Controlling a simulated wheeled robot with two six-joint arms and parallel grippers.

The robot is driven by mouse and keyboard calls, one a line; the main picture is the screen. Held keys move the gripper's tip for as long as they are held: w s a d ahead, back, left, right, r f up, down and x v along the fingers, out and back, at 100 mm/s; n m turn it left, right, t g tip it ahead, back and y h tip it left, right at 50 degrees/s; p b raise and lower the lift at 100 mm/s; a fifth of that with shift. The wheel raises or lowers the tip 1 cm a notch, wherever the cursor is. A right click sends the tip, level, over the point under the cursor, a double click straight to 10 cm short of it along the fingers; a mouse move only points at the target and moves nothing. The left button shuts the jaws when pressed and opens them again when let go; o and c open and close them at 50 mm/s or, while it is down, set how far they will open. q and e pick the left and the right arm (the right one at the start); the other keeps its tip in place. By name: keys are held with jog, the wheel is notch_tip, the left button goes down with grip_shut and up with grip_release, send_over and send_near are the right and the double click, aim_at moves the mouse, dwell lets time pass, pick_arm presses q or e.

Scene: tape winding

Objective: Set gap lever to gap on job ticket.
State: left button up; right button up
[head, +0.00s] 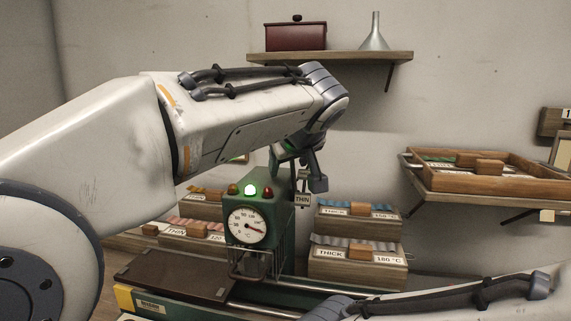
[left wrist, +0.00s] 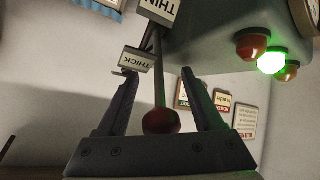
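The gap lever (left wrist: 159,85) shows in the left wrist view as a thin rod with a dark red ball knob (left wrist: 161,121). A THIN plate (left wrist: 158,10) and a THICK plate (left wrist: 138,60) are near its far part; I cannot tell which setting it is at. My left gripper (left wrist: 158,76) is open, with one finger on each side of the lever and visible gaps. In the head view the left gripper (head: 315,178) is beside the green machine (head: 273,217), near a THIN plate (head: 302,200). I cannot identify the job ticket. My right gripper is out of view.
The machine has a dial (head: 248,227) and a lit green lamp (head: 250,191). Labelled wooden boxes (head: 357,270) stand behind it. A wooden tray (head: 490,180) sits on the right shelf. Small notices (left wrist: 245,121) hang on the wall. My right forearm crosses the lower right.

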pick_arm(q)
jog(key=v, duration=1)
jog(key=shift+s+r, duration=0.15)
